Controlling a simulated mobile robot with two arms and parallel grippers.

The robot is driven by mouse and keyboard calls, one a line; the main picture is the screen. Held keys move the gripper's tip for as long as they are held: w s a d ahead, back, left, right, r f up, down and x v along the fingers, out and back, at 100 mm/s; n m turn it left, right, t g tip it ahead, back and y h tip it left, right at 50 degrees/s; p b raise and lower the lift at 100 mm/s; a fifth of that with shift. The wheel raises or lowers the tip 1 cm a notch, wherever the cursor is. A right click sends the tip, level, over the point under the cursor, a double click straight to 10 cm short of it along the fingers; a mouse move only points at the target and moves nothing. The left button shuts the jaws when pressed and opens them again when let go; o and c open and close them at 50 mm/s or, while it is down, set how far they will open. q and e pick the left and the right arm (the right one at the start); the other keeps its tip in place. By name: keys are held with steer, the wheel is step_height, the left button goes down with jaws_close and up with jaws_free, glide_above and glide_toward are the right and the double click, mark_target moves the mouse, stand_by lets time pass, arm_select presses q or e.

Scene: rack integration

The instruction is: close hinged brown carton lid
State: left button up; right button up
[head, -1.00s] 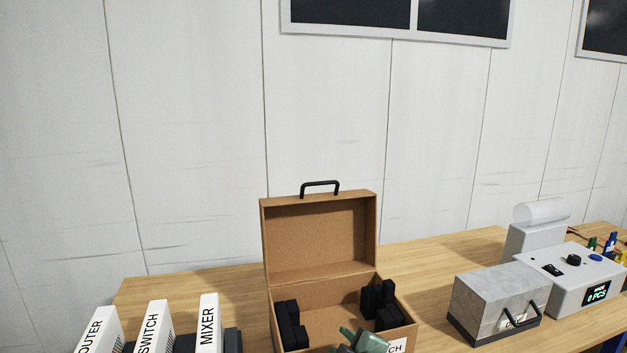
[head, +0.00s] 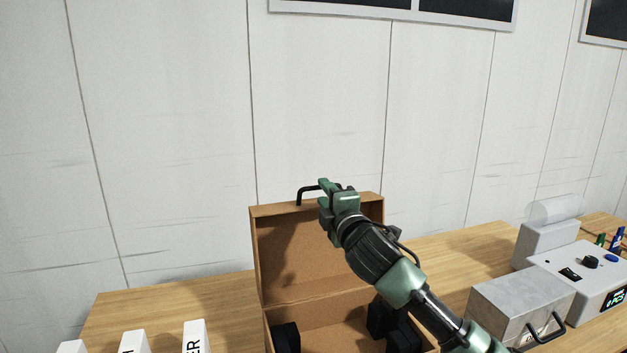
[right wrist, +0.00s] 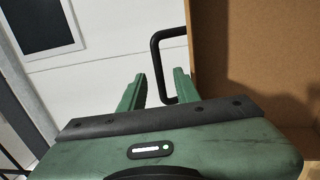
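The brown carton (head: 290,319) stands on the table with its hinged lid (head: 285,250) open and upright at the back. A black handle (head: 301,194) sits on the lid's top edge and also shows in the right wrist view (right wrist: 156,62). My right gripper (head: 326,187) is at the lid's top edge beside the handle. In the right wrist view, the fingers of my right gripper (right wrist: 158,88) are apart, and the handle's bar appears between them. I cannot tell whether they touch it. My right arm hides part of the lid and carton. My left gripper is not in view.
Black items (head: 286,338) lie inside the carton. White labelled boxes (head: 194,337) stand to the left. A grey box with a handle (head: 518,305) and a white device (head: 590,277) stand to the right. The wall is behind the table.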

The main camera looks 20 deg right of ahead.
mark_target(317, 203)
steer(key=w, duration=0.1)
steer(key=w+r+p, duration=0.1)
steer(key=w, duration=0.1)
steer(key=shift+a, duration=0.1)
steer(key=shift+w+f+p, duration=0.2)
steer(key=shift+w+p, duration=0.25)
steer(key=shift+w, duration=1.1)
jaws_close()
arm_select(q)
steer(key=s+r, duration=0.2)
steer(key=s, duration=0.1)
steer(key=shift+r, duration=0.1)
arm_select(e)
steer(key=shift+r, duration=0.15)
